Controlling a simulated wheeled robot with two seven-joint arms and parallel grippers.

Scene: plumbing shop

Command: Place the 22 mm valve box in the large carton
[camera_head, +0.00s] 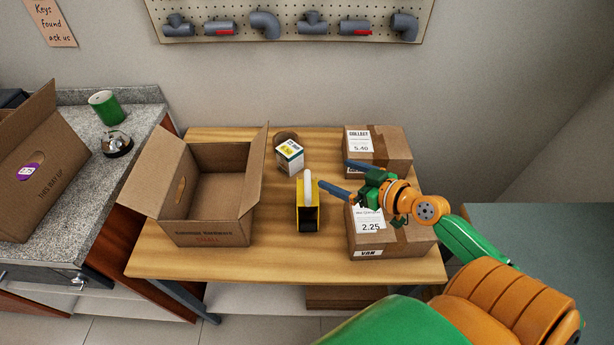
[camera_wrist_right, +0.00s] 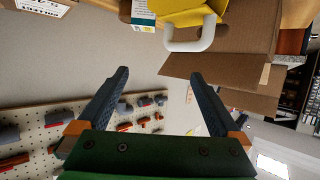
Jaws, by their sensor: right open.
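Another carton (camera_head: 38,180), marked "THIS WAY UP", stands on the counter at far left.
A yellow item with a white handle (camera_head: 308,207) stands between the open carton and my right gripper. Two closed, labelled cartons (camera_head: 393,150) (camera_head: 405,240) stand at the table's right. A green tin (camera_head: 106,107) and a bell (camera_head: 117,144) sit on the counter.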

